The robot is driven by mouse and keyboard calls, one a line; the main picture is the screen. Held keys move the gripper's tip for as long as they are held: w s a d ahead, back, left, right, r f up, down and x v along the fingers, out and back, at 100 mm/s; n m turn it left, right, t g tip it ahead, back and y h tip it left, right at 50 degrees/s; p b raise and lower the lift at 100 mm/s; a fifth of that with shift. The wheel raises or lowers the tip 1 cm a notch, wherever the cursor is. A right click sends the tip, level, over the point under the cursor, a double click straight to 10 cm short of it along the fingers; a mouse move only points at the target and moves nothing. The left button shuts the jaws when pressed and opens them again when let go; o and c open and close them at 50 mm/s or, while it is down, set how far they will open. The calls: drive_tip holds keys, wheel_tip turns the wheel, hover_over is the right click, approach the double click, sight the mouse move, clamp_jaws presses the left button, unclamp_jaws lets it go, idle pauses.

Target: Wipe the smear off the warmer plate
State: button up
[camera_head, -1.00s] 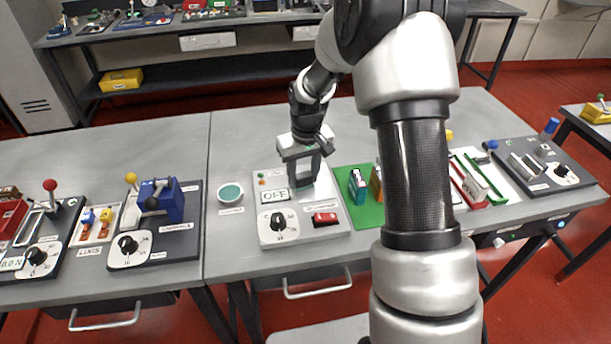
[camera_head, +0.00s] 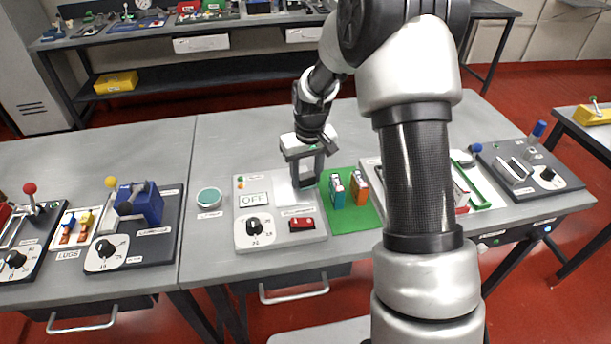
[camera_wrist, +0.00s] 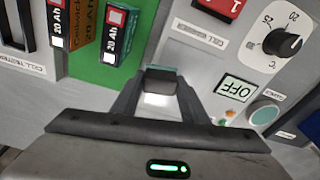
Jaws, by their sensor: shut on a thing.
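The cell warmer panel (camera_head: 243,216) lies on the bench, with an OFF display, a dial and a red switch. Its pale warmer plate (camera_head: 284,192) is the lighter patch beside the display. I cannot make out a smear on it. My gripper (camera_head: 305,180) points down at the panel's far right edge, right of the plate. In the wrist view its fingers (camera_wrist: 157,92) are shut on a small dark grey block (camera_wrist: 160,80) with a teal edge, probably a wiping pad. Whether the block touches the surface is hard to tell.
A round teal pad in a white dish (camera_head: 209,198) sits left of the panel. Right of it, a green mat (camera_head: 350,218) holds a teal cell (camera_head: 337,191) and an orange cell (camera_head: 359,187), close to my gripper. My arm hides part of the right bench.

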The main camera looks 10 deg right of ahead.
drive_tip(key=r, duration=0.1)
drive_tip(key=r+p, duration=0.1)
drive_tip(key=r, duration=0.1)
drive_tip(key=shift+a, duration=0.3)
drive_tip(key=shift+r+p, duration=1.35)
drive_tip(key=shift+r, duration=1.05)
